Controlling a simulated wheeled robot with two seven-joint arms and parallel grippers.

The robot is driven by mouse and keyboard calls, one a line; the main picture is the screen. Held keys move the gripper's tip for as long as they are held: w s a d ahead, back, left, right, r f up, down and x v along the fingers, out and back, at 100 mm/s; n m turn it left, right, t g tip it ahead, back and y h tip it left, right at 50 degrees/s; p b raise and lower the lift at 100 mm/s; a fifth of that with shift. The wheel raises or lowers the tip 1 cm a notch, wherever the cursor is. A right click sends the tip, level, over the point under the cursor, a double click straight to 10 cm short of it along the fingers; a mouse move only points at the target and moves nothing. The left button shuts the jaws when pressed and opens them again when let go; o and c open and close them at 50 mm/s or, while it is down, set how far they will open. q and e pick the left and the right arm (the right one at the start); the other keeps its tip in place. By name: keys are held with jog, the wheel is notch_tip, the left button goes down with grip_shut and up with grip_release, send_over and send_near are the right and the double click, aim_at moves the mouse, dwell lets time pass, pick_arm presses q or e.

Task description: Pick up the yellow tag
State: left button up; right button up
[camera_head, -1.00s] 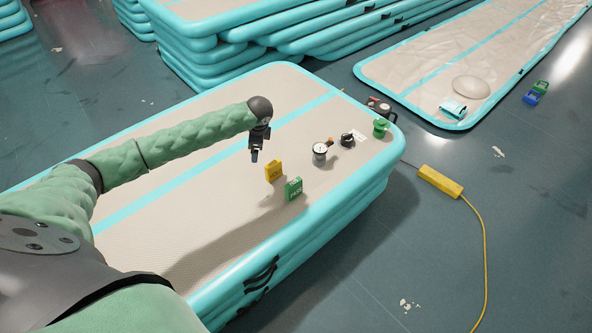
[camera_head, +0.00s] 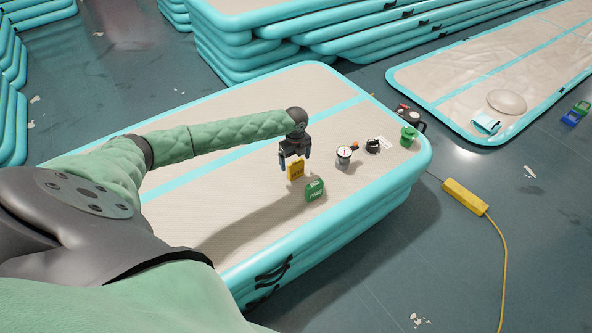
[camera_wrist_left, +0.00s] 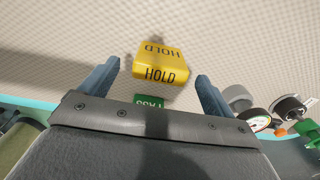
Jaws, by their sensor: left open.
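The yellow tag (camera_head: 296,170), marked HOLD, stands on the beige top of the inflatable track (camera_head: 220,213). My left gripper (camera_head: 295,163) is open just above and beside it. In the left wrist view the yellow tag (camera_wrist_left: 161,63) lies ahead of and between the spread fingers (camera_wrist_left: 158,80), and neither finger appears to touch it. My right gripper is not in view.
A green PASS tag (camera_head: 314,189) stands close to the yellow one. A gauge (camera_head: 344,156), a black knob-like item (camera_head: 373,146) and a green item (camera_head: 408,136) stand to the right. Open track surface lies to the left.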

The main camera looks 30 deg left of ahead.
aim_at(296, 169)
pick_arm(q)
jog(key=shift+f, duration=2.95)
jog(key=c, duration=1.1)
jog(key=shift+r, duration=0.1)
